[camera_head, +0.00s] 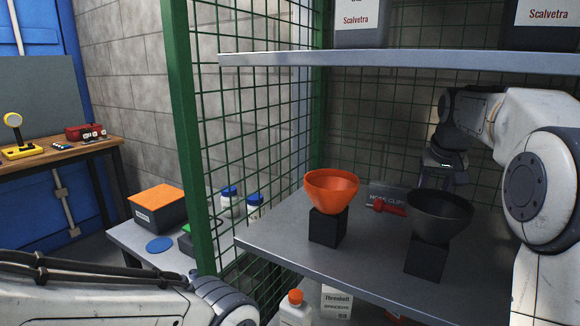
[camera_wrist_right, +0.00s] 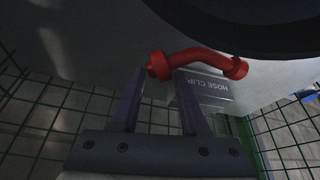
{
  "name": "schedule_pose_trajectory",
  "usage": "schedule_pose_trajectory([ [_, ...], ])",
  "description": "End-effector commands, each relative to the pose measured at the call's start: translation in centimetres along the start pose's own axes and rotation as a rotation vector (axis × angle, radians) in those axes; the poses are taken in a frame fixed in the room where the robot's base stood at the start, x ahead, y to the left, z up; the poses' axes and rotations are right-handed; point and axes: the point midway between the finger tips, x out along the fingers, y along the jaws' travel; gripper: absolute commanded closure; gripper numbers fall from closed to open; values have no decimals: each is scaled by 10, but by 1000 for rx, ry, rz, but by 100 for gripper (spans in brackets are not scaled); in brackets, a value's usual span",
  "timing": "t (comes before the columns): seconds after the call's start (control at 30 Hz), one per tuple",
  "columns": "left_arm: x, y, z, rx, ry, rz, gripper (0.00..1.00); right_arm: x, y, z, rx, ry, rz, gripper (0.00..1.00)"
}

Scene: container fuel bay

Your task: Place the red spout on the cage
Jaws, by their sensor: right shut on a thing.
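The red spout (camera_head: 388,207) shows in the head view between an orange funnel and a black funnel, over the cage's middle grey shelf (camera_head: 290,257). The cage (camera_head: 178,130) has green posts and wire mesh. In the right wrist view the bent red spout (camera_wrist_right: 205,60) has one end between the fingertips of my right gripper (camera_wrist_right: 160,74), which is shut on it. I cannot tell whether the spout touches the shelf. In the head view the black funnel partly hides my right gripper. My left arm crosses the lower left; its gripper is out of view.
The orange funnel (camera_head: 331,186) and black funnel (camera_head: 439,214) stand on black blocks. A grey hose clips box (camera_head: 385,190) is behind the spout. An upper shelf (camera_head: 400,61) overhangs. A low side table (camera_head: 130,238) and a wooden bench (camera_head: 60,153) are at left.

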Motion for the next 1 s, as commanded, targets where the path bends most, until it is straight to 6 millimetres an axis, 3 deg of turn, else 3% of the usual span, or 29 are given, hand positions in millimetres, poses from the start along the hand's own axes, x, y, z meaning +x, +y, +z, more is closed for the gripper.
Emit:
schedule_pose_trajectory([
  [0.7,13,-1,1,0,0,0,50,-18,133,49,4,1,2,100],
  [1.0,22,-2,1,0,0,0,50,8,132,60,-1,0,0,100],
])
